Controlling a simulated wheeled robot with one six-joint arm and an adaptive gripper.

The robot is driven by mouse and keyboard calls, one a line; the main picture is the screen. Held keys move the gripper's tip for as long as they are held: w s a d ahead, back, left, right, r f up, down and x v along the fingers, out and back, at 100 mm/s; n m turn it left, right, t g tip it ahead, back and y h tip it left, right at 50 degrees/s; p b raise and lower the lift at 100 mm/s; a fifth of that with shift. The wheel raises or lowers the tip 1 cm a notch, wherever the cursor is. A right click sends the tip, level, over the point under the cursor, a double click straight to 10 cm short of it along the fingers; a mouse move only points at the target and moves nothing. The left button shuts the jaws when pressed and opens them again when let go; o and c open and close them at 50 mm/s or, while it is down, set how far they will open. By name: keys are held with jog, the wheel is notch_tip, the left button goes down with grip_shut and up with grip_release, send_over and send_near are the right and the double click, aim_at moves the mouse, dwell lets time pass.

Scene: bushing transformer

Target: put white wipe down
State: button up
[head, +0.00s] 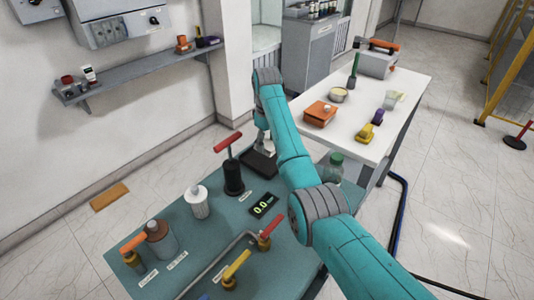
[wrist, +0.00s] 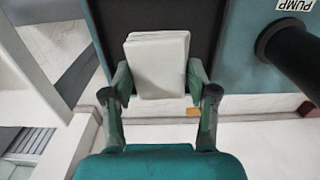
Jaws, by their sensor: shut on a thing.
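The white wipe (wrist: 157,62) is a pale folded block between the two fingers of my gripper (wrist: 158,84) in the wrist view. My gripper is shut on it from both sides. A dark flat tray (wrist: 208,30) lies beyond the wipe in the wrist view. In the head view, my gripper (head: 262,138) points down at the black tray (head: 257,165) at the back edge of the teal table. The wipe is too small and too hidden there to make out clearly. I cannot tell whether it touches the tray.
A black pump (head: 233,178) with a red handle stands just left of the tray. A white bottle (head: 199,204), a brown bottle (head: 159,240), a meter (head: 263,206) and valve pipes occupy the teal table (head: 222,232). A white table (head: 405,92) with tools stands behind right.

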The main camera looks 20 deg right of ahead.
aim_at(267, 159)
jog(key=shift+f, duration=2.4)
jog(key=o, duration=1.2)
notch_tip(267, 159, up, 8)
jog(key=shift+f, duration=0.2)
